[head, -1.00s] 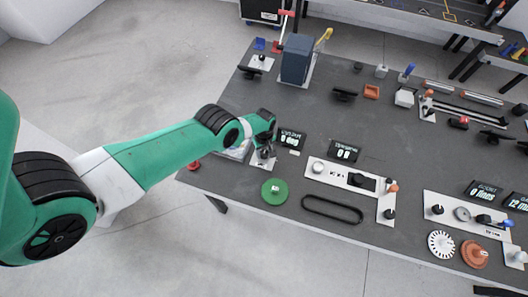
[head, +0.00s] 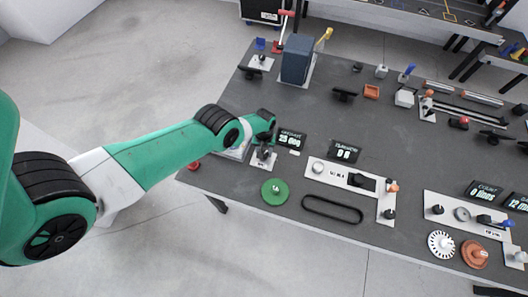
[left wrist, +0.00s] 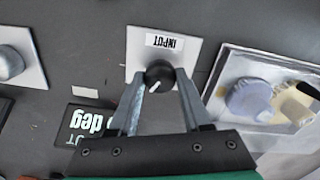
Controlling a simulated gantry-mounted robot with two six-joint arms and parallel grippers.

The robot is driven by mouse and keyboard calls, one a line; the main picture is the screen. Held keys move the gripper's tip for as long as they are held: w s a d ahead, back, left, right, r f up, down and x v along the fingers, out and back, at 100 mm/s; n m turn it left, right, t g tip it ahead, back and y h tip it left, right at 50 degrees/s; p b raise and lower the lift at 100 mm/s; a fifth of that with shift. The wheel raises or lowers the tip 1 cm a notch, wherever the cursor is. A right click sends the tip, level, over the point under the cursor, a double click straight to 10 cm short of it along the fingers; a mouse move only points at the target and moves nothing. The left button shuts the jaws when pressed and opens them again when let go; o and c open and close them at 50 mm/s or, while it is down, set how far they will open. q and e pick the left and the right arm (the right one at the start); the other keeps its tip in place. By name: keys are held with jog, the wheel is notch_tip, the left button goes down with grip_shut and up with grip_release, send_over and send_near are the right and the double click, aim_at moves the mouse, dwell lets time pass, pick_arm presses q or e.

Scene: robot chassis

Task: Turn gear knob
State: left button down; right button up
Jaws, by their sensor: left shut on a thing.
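The black gear knob (left wrist: 159,75) with a white pointer line sits on a white plate (left wrist: 165,42) labelled INPUT, upside down in the left wrist view. My left gripper (left wrist: 158,86) is shut on the knob, one finger on each side of it. In the head view my left gripper (head: 263,153) is over the same small plate (head: 262,162) near the table's left end, and hides most of the knob. A dark display (head: 290,141) beside it reads about 23 deg; part of it also shows in the left wrist view (left wrist: 88,122). My right gripper is not in view.
A clear-covered case (left wrist: 225,95) with a purple and a beige gear stands close to the knob's right in the wrist view. A green disc (head: 274,191) and a black belt loop (head: 332,208) lie in front. A second display (head: 345,151) stands to the right.

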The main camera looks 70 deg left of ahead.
pick_arm(q)
jog(key=m, duration=1.1)
jog(key=shift+m, duration=0.4)
dwell(0.3)
jog(key=shift+c, duration=1.8)
grip_release()
notch_tip(320, 180, up, 12)
jog(key=p, duration=1.1)
jog(key=shift+f+p, duration=0.2)
jog(key=shift+p, duration=0.15)
